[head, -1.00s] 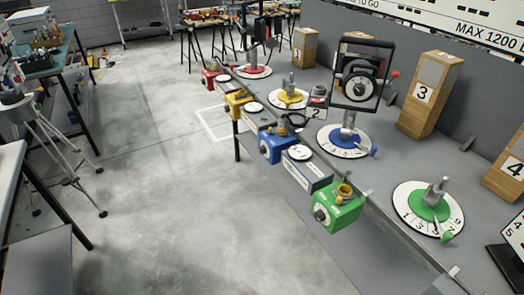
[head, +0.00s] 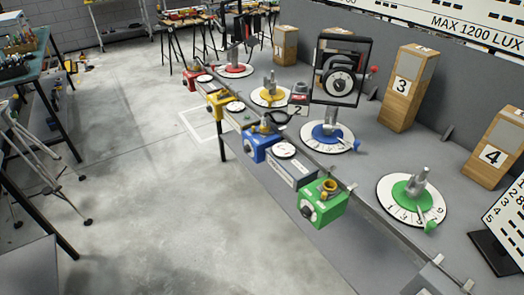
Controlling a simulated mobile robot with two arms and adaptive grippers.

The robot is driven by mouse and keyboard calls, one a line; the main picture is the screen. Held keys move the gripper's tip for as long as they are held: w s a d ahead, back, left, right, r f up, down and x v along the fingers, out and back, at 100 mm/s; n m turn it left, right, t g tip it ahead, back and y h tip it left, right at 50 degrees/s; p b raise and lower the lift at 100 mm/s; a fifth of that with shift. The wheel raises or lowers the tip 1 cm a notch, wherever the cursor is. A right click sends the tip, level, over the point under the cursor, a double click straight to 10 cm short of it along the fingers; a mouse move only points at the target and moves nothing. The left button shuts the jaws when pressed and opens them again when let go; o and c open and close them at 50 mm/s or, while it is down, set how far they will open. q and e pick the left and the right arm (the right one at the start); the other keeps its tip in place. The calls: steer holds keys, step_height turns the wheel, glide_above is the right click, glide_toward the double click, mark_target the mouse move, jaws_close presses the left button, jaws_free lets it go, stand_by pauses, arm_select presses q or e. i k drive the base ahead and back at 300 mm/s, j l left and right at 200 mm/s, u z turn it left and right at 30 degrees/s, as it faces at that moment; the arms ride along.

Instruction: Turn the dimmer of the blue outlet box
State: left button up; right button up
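The blue outlet box (head: 259,144) is mounted on the rail along the front edge of the grey table, near the middle of the head view. Its round dark dimmer knob (head: 249,147) is on the face turned towards the left and front. A yellowish socket or plug part (head: 264,127) is on top of the box. Nothing is touching the knob. Neither of my grippers is in view.
A green box (head: 323,203), a yellow box (head: 219,103) and a red box (head: 194,79) sit along the same rail. A grey meter box (head: 291,170) is beside the blue one. Open concrete floor (head: 150,210) lies left of the table.

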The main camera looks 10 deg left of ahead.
mark_target(247, 148)
steer(key=i+j+z, duration=0.25)
steer(key=j+z, duration=0.3)
steer(key=i+j+z, duration=0.1)
steer(key=j+z, duration=0.15)
